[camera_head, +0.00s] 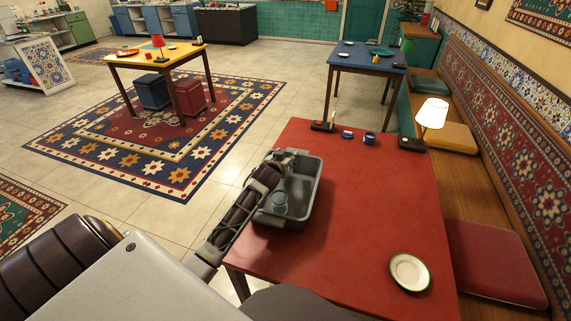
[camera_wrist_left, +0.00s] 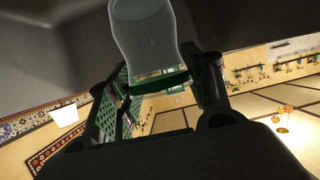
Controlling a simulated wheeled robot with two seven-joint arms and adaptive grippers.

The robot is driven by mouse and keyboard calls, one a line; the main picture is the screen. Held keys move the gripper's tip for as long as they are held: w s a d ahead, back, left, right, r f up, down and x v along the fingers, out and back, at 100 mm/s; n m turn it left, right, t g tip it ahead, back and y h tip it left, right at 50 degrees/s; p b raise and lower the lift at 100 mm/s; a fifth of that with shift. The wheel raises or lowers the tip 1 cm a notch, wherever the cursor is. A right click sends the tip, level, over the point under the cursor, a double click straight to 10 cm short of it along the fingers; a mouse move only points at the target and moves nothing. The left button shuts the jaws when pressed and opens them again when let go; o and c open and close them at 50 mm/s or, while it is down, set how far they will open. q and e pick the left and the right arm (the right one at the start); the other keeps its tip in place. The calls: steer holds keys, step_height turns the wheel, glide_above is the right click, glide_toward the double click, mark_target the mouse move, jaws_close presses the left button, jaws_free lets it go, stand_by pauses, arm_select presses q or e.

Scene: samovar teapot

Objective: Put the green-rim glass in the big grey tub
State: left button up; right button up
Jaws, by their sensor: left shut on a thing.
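The big grey tub (camera_head: 312,200) stands on the red table near its left edge. The clear glass (camera_head: 279,203) is inside the tub's outline, toward its near left end. In the left wrist view the glass (camera_wrist_left: 145,38) shows large, with its green rim (camera_wrist_left: 159,84) between the fingers. My left gripper (camera_wrist_left: 158,76) is shut on the glass at the rim end. In the head view my left arm lies along the tub's left side, and its fingertips are hard to make out. I cannot tell whether the glass touches the tub floor. My right gripper is not in view.
On the red table (camera_head: 360,215), a green-rimmed white plate (camera_head: 410,271) lies near the front right. The table's middle is clear. A cushioned bench (camera_head: 490,258) runs along the right.

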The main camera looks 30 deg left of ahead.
arm_select(q)
step_height(320, 180, down, 2)
steer(key=shift+f, duration=0.4)
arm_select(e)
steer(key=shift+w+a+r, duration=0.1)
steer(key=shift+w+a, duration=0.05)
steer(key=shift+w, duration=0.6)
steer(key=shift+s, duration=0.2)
arm_select(q)
steer(key=o, duration=1.1)
steer(key=shift+f, duration=0.1)
